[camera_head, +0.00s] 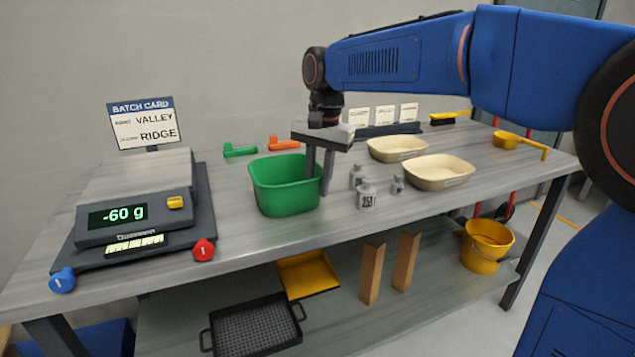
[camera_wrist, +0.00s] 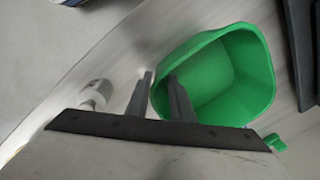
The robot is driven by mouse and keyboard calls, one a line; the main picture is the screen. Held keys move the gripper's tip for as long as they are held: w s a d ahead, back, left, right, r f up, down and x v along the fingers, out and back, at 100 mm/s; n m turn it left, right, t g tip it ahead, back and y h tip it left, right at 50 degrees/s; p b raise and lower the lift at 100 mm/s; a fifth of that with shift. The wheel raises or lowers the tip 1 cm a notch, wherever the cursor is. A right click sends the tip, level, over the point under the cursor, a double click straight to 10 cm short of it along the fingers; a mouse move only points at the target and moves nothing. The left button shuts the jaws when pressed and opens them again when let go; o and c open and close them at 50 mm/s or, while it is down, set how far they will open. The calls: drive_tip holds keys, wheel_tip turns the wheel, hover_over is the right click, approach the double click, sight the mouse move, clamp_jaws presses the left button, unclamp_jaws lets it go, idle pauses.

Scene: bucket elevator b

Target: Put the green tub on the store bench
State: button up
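The green tub (camera_head: 285,186) stands upright and looks empty on the grey bench, right of the scale. My gripper (camera_head: 321,184) points down at the tub's right side in the head view, one finger over the inside and the other outside the wall. The wrist view shows my gripper (camera_wrist: 158,76) astride the rim of the green tub (camera_wrist: 230,75), with a gap between the fingers. I see no clear clamping on the wall. Nothing in view is plainly marked as the store bench.
The scale (camera_head: 140,195) reads -60 g, with a batch card (camera_head: 143,122) behind it. Grey weights (camera_head: 367,195) stand close right of my gripper. Two cream trays (camera_head: 440,172) lie further right. Green (camera_head: 240,151) and orange (camera_head: 284,143) scoops lie behind. A yellow bucket (camera_head: 487,245) stands below.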

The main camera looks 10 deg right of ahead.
wheel_tip(320, 180, up, 12)
drive_tip(key=d, duration=0.1)
drive_tip(key=s+d+f+n+t, duration=0.1)
drive_tip(key=s+d+f, duration=0.4)
drive_tip(key=s+d, duration=0.2)
drive_tip(key=s+d+f+n+t, duration=0.1)
drive_tip(key=s+d+f+n, duration=0.1)
drive_tip(key=s+d+f, duration=0.4)
drive_tip(key=s+d+f+n+t, duration=0.1)
drive_tip(key=s+d+f, duration=0.2)
drive_tip(key=s+f, duration=0.4)
drive_tip(key=s+d+f+n+t+h, duration=0.1)
drive_tip(key=s+d+f, duration=0.3)
drive_tip(key=s+f, duration=0.3)
drive_tip(key=shift+s+d+f+n, duration=0.15)
drive_tip(key=shift+s+n, duration=0.2)
drive_tip(key=shift+n, duration=0.05)
